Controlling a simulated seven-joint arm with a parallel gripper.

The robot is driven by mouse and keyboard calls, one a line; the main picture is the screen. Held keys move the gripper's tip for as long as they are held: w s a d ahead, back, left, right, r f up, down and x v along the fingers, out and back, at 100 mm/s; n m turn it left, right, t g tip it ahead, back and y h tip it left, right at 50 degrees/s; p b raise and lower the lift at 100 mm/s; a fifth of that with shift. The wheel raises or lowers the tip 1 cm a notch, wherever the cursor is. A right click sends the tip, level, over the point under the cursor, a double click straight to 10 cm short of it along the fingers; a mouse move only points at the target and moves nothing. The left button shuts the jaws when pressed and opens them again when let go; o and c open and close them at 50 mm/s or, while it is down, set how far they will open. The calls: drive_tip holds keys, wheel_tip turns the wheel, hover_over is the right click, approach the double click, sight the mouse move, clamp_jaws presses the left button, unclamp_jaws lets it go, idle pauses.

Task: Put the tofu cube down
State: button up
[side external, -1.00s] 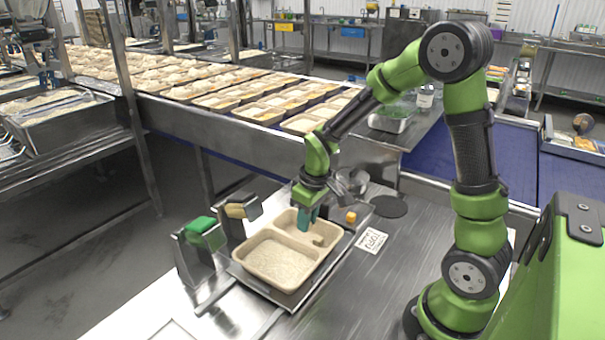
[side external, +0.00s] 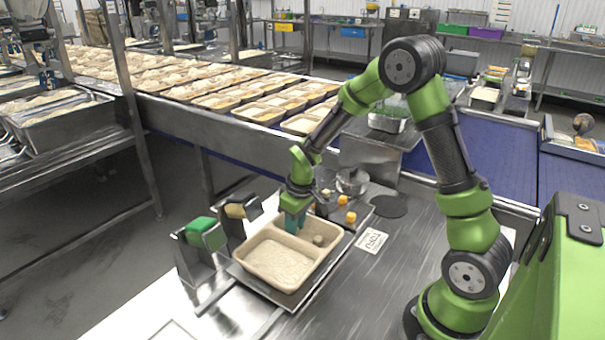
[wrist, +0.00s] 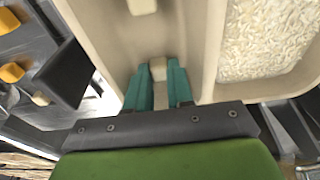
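The cream tofu cube (wrist: 158,68) shows between the fingertips of my gripper (wrist: 159,80) in the wrist view, with a teal finger against each side. In the side view my gripper (side external: 292,224) points down into the back compartment of the beige tray (side external: 248,273), near its left end, and the fingers hide the cube. Whether the cube touches the tray floor I cannot tell. Another pale cube (side external: 318,240) lies in the same compartment to the right; it also shows at the top of the wrist view (wrist: 141,5). Rice (side external: 279,263) covers the larger front compartment.
Orange cubes (side external: 350,217) sit on a metal holder just behind the tray. Two upright units, one with a green top (side external: 201,225), stand left of the tray. A printed card (side external: 371,240) and a dark disc (side external: 388,206) lie right. The table's right part is clear.

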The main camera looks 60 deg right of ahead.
drive_tip(key=shift+o, duration=0.8)
wheel_tip(320, 180, up, 12)
drive_tip(key=s, duration=0.2)
drive_tip(key=s+a+r+m+t+y, duration=0.1)
drive_tip(key=s+a+r+m+t, duration=0.1)
drive_tip(key=s+a+r, duration=0.2)
drive_tip(key=s+a+r+m+t+y, duration=0.1)
drive_tip(key=s+a+r, duration=0.4)
drive_tip(key=s, duration=0.5)
drive_tip(key=shift+s+a+r+m+t, duration=0.25)
drive_tip(key=shift+a+m+t, duration=0.25)
drive_tip(key=shift+a+t, duration=0.55)
